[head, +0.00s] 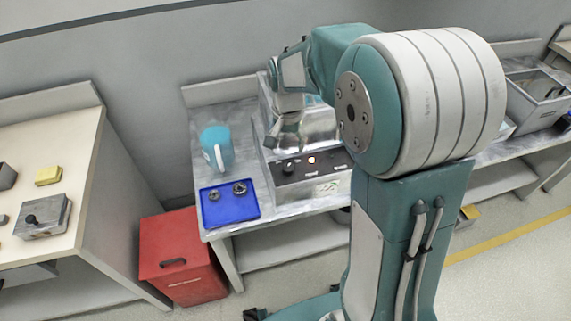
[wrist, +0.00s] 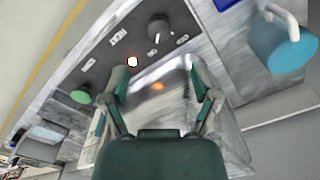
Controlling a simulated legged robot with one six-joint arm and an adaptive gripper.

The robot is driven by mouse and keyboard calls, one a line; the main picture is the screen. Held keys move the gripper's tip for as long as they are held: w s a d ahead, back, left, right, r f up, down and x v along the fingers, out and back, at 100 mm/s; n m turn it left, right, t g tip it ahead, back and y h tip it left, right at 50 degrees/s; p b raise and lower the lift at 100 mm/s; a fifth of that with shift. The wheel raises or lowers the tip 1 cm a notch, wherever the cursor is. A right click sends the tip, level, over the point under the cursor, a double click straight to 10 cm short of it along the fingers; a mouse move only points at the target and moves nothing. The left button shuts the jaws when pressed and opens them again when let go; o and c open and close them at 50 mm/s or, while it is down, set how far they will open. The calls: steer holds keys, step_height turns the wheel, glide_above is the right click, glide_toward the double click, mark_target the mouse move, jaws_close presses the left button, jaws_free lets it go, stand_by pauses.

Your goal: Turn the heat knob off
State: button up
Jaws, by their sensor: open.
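The heat knob (wrist: 158,27) is a dark round knob on a black panel marked HEAT (wrist: 116,38). A lit orange-white lamp (wrist: 132,61) and a green button (wrist: 80,97) are on the same panel. In the head view the panel (head: 325,172) is on the front of a metal machine, with the knob (head: 289,166) left of the lit lamp (head: 311,160). My gripper (wrist: 158,75) is open and empty over the shiny metal top, its fingers apart and pointing toward the panel. The knob lies beyond the fingertips, apart from them.
A blue mug (head: 217,148) and a blue tray (head: 230,203) with two small dark parts stand left of the machine. A red bin (head: 180,258) is on the floor. Another table (head: 60,165) is at the left. My arm hides part of the bench.

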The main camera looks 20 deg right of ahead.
mark_target(288, 166)
step_height(288, 166, down, 9)
steer(key=shift+r, duration=0.15)
jaws_close()
